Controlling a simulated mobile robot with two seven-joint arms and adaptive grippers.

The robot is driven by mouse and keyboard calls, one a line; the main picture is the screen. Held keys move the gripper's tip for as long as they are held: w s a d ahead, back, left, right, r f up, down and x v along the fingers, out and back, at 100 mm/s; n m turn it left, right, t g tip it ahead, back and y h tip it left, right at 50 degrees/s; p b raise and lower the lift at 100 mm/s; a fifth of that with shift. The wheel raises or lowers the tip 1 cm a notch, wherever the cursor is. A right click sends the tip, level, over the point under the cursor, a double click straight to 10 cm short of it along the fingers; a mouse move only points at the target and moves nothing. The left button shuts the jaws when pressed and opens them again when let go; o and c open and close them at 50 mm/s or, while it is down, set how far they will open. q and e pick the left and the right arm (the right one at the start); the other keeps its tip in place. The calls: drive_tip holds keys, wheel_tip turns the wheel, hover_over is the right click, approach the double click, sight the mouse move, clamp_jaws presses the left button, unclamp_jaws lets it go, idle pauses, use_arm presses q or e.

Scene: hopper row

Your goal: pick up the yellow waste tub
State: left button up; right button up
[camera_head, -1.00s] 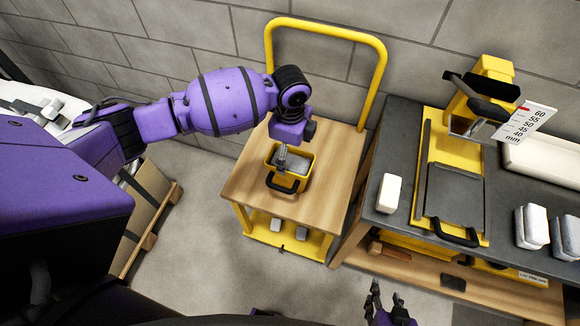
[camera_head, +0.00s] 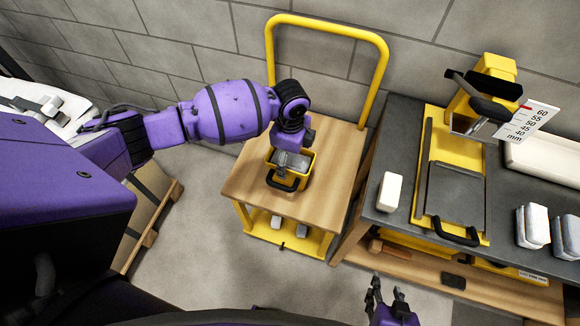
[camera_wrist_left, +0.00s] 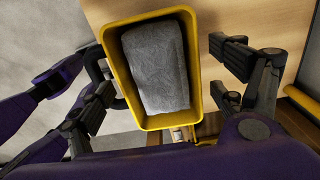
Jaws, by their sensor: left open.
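The yellow waste tub (camera_head: 307,172) stands on the wooden top of a yellow trolley, with its black handle (camera_head: 281,184) facing the near side. In the left wrist view the tub (camera_wrist_left: 165,121) holds a grey, rough block (camera_wrist_left: 157,68). My left gripper (camera_head: 290,160) is over the tub in the head view and hides part of it. In the left wrist view my left gripper (camera_wrist_left: 160,75) is open, its fingers apart on both sides of the tub, with visible gaps. My right gripper (camera_head: 388,288) is at the bottom of the head view, its fingers apart and empty.
The trolley (camera_head: 335,185) has a tall yellow push bar (camera_head: 384,75) behind it and small blocks on its lower shelf. To the right, a dark bench (camera_head: 400,150) carries a white block (camera_head: 390,192), a yellow press (camera_head: 456,180) and grey blocks (camera_head: 532,226). Floor is clear in front.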

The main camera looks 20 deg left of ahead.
use_arm(q)
drive_tip(key=shift+f, duration=0.1)
drive_tip(key=c, duration=2.2)
drive_tip(key=shift+o, duration=0.2)
drive_tip(key=shift+r, duration=0.3)
drive_tip(key=r, duration=0.4)
drive_tip(key=shift+s+d, duration=0.1)
drive_tip(key=shift+d, duration=0.2)
drive_tip(key=d+r, duration=0.1)
drive_tip(key=s+d+r, duration=0.1)
drive_tip(key=s+r, duration=0.1)
drive_tip(key=r, duration=0.1)
drive_tip(key=shift+d+p, duration=0.4)
drive_tip(key=s+d+r, duration=0.5)
drive_tip(key=s+d, duration=0.1)
drive_tip(key=d, duration=0.2)
drive_tip(key=shift+r, duration=0.1)
